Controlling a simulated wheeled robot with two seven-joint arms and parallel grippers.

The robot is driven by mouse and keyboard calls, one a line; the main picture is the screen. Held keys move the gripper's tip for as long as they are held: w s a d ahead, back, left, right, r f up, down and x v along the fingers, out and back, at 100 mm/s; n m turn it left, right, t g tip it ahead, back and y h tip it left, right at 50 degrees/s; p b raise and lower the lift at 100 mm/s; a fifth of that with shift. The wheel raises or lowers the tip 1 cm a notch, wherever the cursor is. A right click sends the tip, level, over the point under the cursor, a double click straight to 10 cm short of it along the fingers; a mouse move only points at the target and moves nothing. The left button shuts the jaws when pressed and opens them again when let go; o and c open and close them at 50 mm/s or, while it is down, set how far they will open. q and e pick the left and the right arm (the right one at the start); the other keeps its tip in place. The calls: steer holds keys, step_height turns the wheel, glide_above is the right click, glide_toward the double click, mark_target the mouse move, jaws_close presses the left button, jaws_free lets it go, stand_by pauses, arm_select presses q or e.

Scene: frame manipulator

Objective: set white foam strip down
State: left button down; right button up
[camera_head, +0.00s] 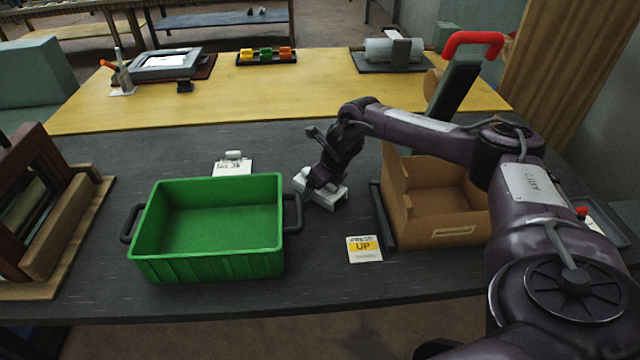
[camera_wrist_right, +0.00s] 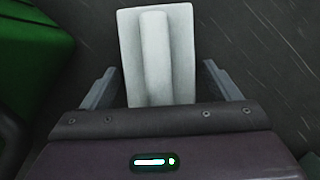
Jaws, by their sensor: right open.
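The white foam strip (camera_head: 325,196) lies on the dark table between the green crate and the cardboard box. In the right wrist view the white foam strip (camera_wrist_right: 157,55) shows a raised ridge along its length and reaches in between the fingers. My right gripper (camera_head: 318,187) is just over it. In the right wrist view its two fingers (camera_wrist_right: 160,88) stand apart, with a gap on each side of the strip, so it is open. The strip's underside is hidden. My left gripper is not in view.
An empty green crate (camera_head: 140,243) stands left of the strip. An open cardboard box (camera_head: 440,238) stands to the right, with a yellow-and-white "UP" card (camera_head: 364,249) before it. A wooden frame (camera_head: 50,225) is at far left. The table front is clear.

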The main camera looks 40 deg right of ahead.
steer(key=shift+r, duration=0.3)
steer(key=shift+s+r, duration=0.15)
steer(key=shift+r, duration=0.1)
steer(key=b+v, duration=0.1)
steer(key=v, duration=1)
steer(key=shift+s, duration=0.1)
steer(key=shift+r, duration=0.1)
